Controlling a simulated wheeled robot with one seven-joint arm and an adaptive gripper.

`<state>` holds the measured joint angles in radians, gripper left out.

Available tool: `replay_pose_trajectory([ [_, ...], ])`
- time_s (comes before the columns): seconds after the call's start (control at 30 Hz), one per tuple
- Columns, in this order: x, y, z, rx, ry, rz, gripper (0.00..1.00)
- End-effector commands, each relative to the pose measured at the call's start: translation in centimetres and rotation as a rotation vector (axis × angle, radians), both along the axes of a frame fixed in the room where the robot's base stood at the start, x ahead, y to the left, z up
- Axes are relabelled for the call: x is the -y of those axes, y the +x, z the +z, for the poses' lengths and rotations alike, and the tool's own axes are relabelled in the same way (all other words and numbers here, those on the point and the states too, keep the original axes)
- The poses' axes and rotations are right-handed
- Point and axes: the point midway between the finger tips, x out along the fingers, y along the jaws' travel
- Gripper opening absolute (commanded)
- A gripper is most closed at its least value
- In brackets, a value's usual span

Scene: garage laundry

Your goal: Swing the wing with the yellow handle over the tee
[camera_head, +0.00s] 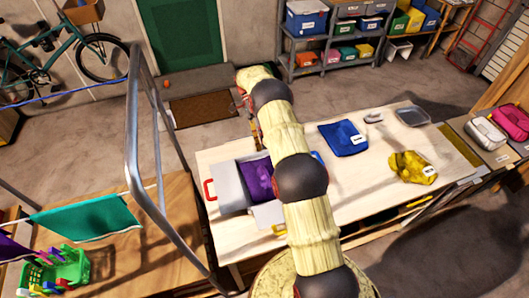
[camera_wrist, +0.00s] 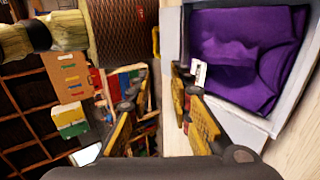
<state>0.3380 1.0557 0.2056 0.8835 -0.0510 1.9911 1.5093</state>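A purple tee (camera_head: 258,178) lies on a pale grey folding board (camera_head: 228,188) on the wooden table. A red handle (camera_head: 210,190) is at the board's left edge, and a bit of blue shows right of my arm. A small yellow patch (camera_head: 279,229) shows at the near flap; I cannot tell whether it is the yellow handle. My arm hides much of the board's right side. My gripper (camera_wrist: 155,88) is open, fingers apart, with nothing visible held between them. In the wrist view it is beside the board's edge (camera_wrist: 172,40), left of the purple tee (camera_wrist: 240,60).
A metal rail (camera_head: 133,130) stands at the left, beside a bench with a green basket (camera_head: 55,270). Shelves (camera_head: 340,40) stand behind.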

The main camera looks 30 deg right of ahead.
Motion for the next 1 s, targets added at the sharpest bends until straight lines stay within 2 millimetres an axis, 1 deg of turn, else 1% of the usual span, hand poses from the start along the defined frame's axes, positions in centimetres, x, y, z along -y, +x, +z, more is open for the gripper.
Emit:
replay_pose_trajectory([
  [0.17,0.2,0.5,0.3,0.000,0.000,0.000,0.21],
  [0.67,0.2,0.5,0.4,0.000,0.001,0.001,0.21],
  [0.77,0.2,0.5,0.4,0.008,0.024,0.016,0.21],
  [0.87,0.3,0.9,-0.2,0.051,0.076,0.060,0.21],
  [0.97,0.5,1.6,-1.7,0.126,0.148,0.128,0.21],
  [1.0,0.5,1.5,-2.6,0.150,0.183,0.159,0.21],
])
